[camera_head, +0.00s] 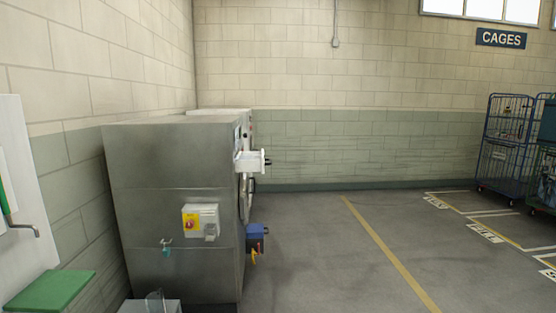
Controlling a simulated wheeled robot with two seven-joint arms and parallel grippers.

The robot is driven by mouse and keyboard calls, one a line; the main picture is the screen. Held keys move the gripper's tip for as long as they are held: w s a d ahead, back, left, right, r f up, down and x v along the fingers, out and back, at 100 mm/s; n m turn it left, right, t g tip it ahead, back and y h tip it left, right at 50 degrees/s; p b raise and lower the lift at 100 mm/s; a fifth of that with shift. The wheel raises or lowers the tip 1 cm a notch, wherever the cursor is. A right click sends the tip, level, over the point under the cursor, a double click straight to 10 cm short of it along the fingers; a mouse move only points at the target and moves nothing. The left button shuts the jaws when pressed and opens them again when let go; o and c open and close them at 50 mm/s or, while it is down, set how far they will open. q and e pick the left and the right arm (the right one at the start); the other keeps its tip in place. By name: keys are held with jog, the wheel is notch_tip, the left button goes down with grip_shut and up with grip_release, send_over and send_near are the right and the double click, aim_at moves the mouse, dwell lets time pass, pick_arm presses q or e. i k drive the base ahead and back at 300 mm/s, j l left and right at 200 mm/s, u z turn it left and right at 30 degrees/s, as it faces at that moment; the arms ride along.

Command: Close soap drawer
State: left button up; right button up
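A large grey metal machine (170,200) stands against the left wall, seen from its side. A white drawer-like box (249,162) sticks out to the right from its front edge at upper height, with a dark knob at its outer end. It looks like the soap drawer, pulled out. The machine's front face is seen nearly edge-on, so the drawer's opening and inside are mostly hidden. Neither of my grippers is in view.
A switch box (201,221) is on the machine's side; a blue device (256,237) juts out below the drawer. A green-topped surface (50,291) and a small grey box (150,305) are near left. Blue cages (505,145) stand far right. The middle floor is clear.

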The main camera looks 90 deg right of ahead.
aim_at(244, 161)
jog(key=k+l+z, duration=0.15)
jog(key=l+z, duration=0.15)
jog(key=z, duration=0.15)
jog(key=k+l+z, duration=0.1)
jog(key=l+z, duration=0.2)
jog(key=z, duration=0.15)
jog(key=l+z, duration=1.2)
jog(key=z, duration=0.15)
